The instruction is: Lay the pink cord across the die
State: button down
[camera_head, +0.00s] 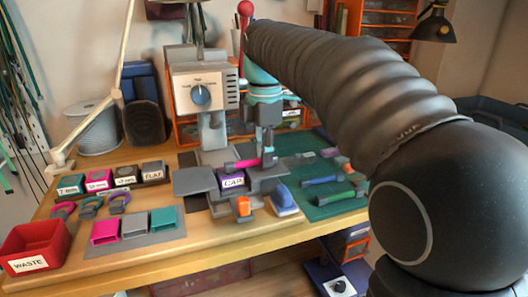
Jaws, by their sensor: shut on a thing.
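The pink cord (243,164) is a short bright pink piece, roughly level, above the middle of the bench beside the press. My gripper (267,152) points down and is shut on the cord's right end. The cord's left part sticks out toward the grey press (203,88), which has a blue dial. The die appears to be the grey block (216,157) under the press head, close to the cord's left end. I cannot tell whether the cord touches it. My gripper and arm hide part of the area behind.
A purple block labelled CAP (233,182) stands just in front of the cord. A red WASTE bin (36,248) is at the front left. Pink, grey and teal trays (134,226) lie nearby. A green mat (325,205) with tools lies right. A white spool (93,128) stands back left.

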jog(key=c, duration=1)
grip_release()
notch_tip(320, 180, up, 12)
